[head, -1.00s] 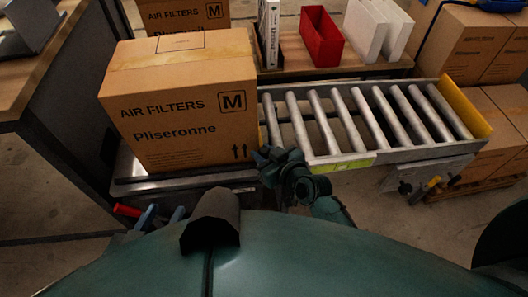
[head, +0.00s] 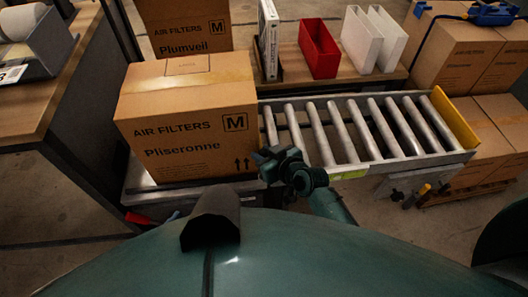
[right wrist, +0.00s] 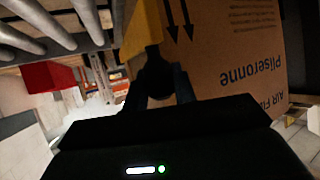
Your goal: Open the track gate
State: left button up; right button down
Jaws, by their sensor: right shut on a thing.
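The track gate shows in the right wrist view as a yellow panel (right wrist: 142,32) standing between the rollers and a filter box. My right gripper (right wrist: 155,75) is shut on a dark knob-like part at the lower end of this panel; the dark fingers hide most of it. In the head view my right gripper (head: 268,160) is at the near left corner of the roller track (head: 350,140), close to the box's lower right corner. The gate is not clearly visible there. The box marked Pliseronne (head: 190,125) sits upright left of the track. My left gripper is not in view.
The box rests on a metal platform (head: 150,198). A yellow end plate (head: 452,118) closes the track's far right end. Behind stand a shelf with a red bin (head: 319,48) and white bins (head: 372,40), and another filter box (head: 185,25). Stacked boxes (head: 453,50) stand right.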

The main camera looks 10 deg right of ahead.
jog(key=shift+w+r, duration=0.1)
jog(key=shift+r, duration=0.1)
jog(key=c, duration=1.1)
grip_release()
jog(key=p+v, duration=0.2)
jog(key=v, duration=1.1)
jog(key=shift+c, duration=0.4)
